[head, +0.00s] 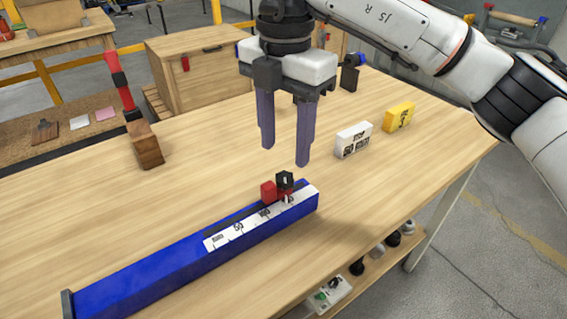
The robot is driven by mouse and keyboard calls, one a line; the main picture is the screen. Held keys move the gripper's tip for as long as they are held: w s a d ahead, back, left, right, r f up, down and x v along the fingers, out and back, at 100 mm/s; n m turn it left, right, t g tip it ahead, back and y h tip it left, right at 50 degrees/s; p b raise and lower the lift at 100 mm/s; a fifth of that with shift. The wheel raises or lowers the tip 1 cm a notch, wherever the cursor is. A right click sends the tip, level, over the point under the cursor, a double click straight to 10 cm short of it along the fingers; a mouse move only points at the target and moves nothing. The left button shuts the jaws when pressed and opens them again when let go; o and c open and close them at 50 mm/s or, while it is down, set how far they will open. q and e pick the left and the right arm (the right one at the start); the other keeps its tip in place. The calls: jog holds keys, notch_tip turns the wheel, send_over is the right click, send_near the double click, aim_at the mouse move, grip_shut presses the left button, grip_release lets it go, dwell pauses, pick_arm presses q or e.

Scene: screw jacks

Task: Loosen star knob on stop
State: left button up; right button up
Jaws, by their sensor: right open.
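A long blue rail (150,279) with a white scale strip (219,240) lies slantwise across the front of the wooden table. Near its right end sits a small red block (268,191), with a black knob-like piece (285,181) right beside it. Which of these is the stop and which the star knob is too small to tell for sure. My right gripper (285,152) points down above and behind them, its two purple fingers apart and empty. The fingertips are clear of the black piece. My left gripper is not in view.
A white box (353,140) and a yellow box (399,117) stand on the table at right. A wooden chest (199,65) is behind.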

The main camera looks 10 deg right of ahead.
aim_at(285, 176)
notch_tip(285, 176, down, 6)
jog(key=shift+f, duration=0.1)
jog(key=c, duration=1.1)
jog(key=shift+o, duration=0.2)
jog(key=shift+n, duration=1.6)
jog(key=o, duration=1.1)
jog(key=shift+c, duration=0.2)
notch_tip(285, 176, up, 10)
jog(key=shift+r, duration=0.25)
